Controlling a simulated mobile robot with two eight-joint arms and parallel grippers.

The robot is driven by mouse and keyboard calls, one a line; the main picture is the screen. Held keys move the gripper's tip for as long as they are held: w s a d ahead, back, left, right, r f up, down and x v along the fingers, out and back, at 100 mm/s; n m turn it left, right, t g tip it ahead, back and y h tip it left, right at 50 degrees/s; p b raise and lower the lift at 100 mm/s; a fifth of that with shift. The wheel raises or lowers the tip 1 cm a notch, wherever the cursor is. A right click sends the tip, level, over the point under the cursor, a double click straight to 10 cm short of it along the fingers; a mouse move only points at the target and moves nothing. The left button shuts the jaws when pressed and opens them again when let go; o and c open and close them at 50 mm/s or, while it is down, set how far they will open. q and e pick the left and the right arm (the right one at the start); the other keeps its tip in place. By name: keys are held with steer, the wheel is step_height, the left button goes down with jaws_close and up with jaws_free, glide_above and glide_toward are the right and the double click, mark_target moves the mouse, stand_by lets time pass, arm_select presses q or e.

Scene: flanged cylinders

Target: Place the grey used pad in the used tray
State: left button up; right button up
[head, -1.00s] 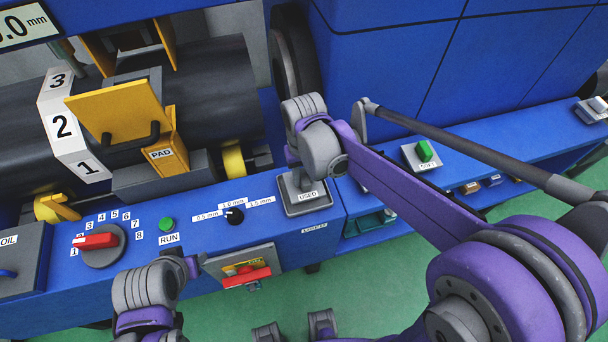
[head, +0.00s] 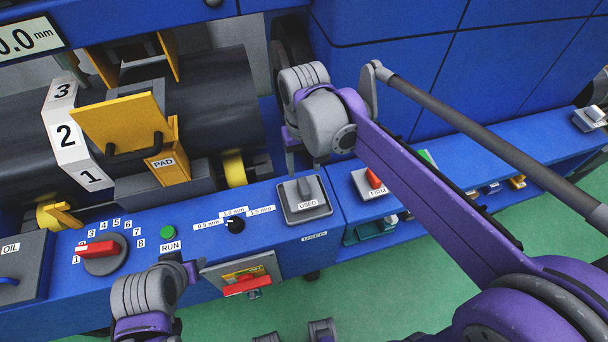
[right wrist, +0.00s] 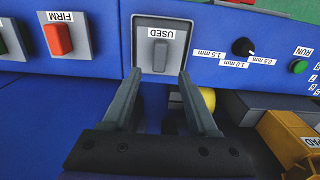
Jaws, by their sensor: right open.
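The grey used pad (head: 304,187) stands in the used tray (head: 294,213), a grey tray labelled USED on the blue ledge. In the right wrist view the pad (right wrist: 160,55) sits inside the rim of the tray (right wrist: 142,63), with no finger touching it. My right gripper (head: 302,165) is just behind the pad in the head view. In the wrist view my right gripper (right wrist: 160,88) is open and empty, its fingertips spread near the tray edge. My left gripper (head: 192,272) is low at the left, and its jaws are not clear.
A tray labelled FIRM holds a red pad (head: 375,178). A green pad (head: 427,157) is partly behind my right arm. A yellow pad holder (head: 168,165) stands by the dark roller (head: 215,110). A red knob (head: 97,249) and black dial (head: 235,226) sit left of the used tray.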

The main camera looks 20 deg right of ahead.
steer(key=s+d+f+t, duration=0.2)
steer(key=s+d+f, duration=0.1)
steer(key=s, duration=0.3)
steer(key=s+d+f+t, duration=0.3)
steer(key=s+f, duration=0.1)
steer(key=s, duration=0.3)
steer(key=shift+s+d+f+t, duration=0.2)
steer(key=shift+s+d+t, duration=0.1)
steer(key=shift+d, duration=0.05)
